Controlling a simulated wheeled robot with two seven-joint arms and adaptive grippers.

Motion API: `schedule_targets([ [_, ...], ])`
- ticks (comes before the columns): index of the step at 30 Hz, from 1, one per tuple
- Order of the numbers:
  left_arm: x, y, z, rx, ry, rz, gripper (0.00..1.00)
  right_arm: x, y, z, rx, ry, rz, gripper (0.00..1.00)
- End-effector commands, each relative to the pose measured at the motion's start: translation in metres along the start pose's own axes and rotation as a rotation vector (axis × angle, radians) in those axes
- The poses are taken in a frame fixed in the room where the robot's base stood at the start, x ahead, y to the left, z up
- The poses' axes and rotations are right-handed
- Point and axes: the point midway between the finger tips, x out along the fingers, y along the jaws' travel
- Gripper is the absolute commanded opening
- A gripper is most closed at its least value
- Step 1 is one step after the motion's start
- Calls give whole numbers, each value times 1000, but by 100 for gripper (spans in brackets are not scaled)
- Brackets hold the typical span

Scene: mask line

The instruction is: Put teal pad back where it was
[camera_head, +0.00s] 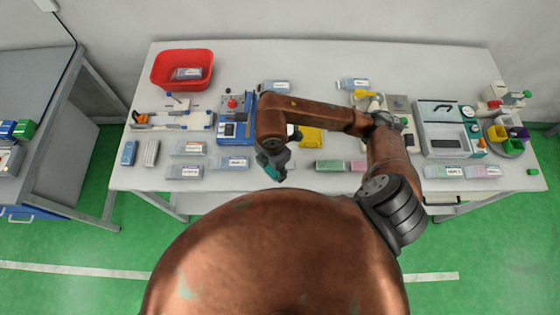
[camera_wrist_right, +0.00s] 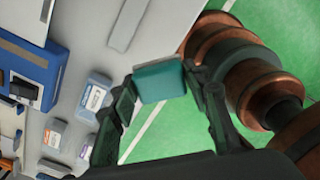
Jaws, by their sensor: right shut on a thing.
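The teal pad (camera_wrist_right: 160,82) is a small block between the two fingers of my right gripper (camera_wrist_right: 162,88), in the right wrist view. The gripper is shut on it. In the head view my right gripper (camera_head: 272,165) hangs near the front edge of the table (camera_head: 300,60), left of the middle. A small teal patch shows at its tip there. In the right wrist view green floor lies behind the lower part of the pad. My left gripper is not in view.
Labelled clear boxes (camera_head: 184,171) lie to the left of my gripper. A blue-grey device (camera_head: 235,130) stands behind them. Green and pink packs (camera_head: 330,165) lie to the right. A red bin (camera_head: 160,73) stands at the back left.

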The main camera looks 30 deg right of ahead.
Motion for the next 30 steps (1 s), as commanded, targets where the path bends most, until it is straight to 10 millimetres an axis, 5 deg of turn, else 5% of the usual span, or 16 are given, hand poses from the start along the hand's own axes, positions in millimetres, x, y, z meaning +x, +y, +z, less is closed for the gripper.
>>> schedule_targets([
  [4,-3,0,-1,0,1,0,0,15,17,33,6,-4,-3,20],
  [10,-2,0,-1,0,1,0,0,50,31,54,2,-1,-2,20],
  [30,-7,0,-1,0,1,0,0,103,41,70,-4,-1,2,20],
])
